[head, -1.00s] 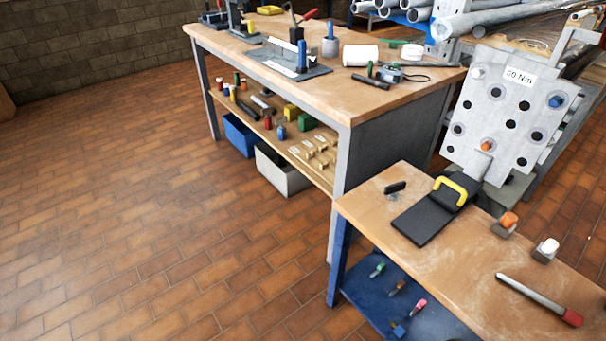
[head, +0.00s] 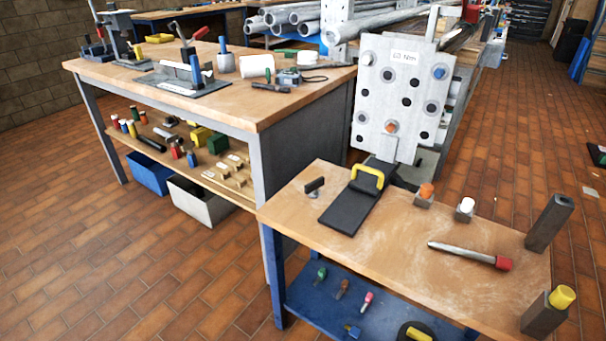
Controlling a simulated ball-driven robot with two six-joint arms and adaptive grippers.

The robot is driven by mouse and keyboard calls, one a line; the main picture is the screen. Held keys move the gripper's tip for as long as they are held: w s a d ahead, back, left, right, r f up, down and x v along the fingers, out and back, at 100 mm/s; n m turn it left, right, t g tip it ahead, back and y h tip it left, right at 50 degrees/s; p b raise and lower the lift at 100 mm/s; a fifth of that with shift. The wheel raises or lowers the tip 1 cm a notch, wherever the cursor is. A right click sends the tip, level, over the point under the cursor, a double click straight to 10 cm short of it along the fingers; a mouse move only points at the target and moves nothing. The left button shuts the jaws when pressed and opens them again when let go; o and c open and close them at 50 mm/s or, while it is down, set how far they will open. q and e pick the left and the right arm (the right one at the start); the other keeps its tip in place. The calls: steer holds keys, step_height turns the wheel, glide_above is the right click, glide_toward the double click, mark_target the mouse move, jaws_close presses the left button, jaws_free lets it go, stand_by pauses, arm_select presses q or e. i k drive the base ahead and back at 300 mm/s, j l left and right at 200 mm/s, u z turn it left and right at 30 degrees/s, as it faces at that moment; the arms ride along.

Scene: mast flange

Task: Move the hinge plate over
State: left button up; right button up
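Neither of my grippers is in view.
The small table (head: 300,230) also bears a red-ended bar (head: 470,256), orange- and white-topped blocks (head: 424,196), and dark square posts (head: 549,222) at the right. A larger cluttered workbench (head: 240,112) stands left. Tiled floor is open at left and far right.

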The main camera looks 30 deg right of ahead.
mark_target(400, 86)
steer(key=z, duration=1.4)
